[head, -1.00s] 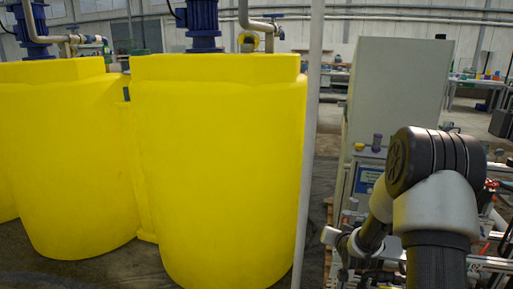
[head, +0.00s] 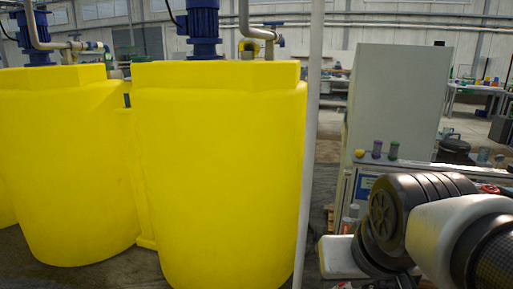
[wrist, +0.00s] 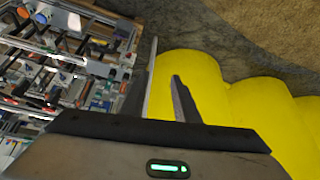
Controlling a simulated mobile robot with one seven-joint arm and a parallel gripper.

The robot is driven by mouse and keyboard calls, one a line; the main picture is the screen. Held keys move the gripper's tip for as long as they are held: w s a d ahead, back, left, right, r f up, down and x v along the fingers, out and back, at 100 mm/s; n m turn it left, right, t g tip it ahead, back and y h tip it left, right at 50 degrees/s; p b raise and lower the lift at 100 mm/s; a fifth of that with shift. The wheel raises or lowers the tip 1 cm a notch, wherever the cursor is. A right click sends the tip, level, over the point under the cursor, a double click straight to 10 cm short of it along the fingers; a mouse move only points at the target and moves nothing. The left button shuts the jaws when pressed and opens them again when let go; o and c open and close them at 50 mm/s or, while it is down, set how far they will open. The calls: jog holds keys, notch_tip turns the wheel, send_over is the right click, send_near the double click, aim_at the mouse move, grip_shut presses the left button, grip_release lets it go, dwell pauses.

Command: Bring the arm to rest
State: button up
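My arm shows at the lower right of the head view, bent, with its dark joint and pale links in front of the skid. My gripper is outside the head view. In the wrist view my gripper (wrist: 165,62) has its two fingers apart, with yellow tank surface visible between them and nothing held. The wrist view looks down past the fingers, with the skid equipment (wrist: 60,75) on the left and the yellow tanks (wrist: 262,112) on the right.
Large yellow tanks (head: 215,170) with blue motors (head: 204,30) on top fill the left. A pale upright pole (head: 309,130) stands beside them. A grey cabinet (head: 398,100) stands behind my arm, with small coloured-capped items (head: 377,149) before it. A bench (head: 478,90) is far right.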

notch_tip(320, 180, up, 24)
jog(key=s+p, duration=0.3)
jog(key=p, duration=2)
jog(key=shift+a+f+p, duration=0.25)
jog(key=shift+p, duration=0.05)
jog(key=shift+d, duration=0.15)
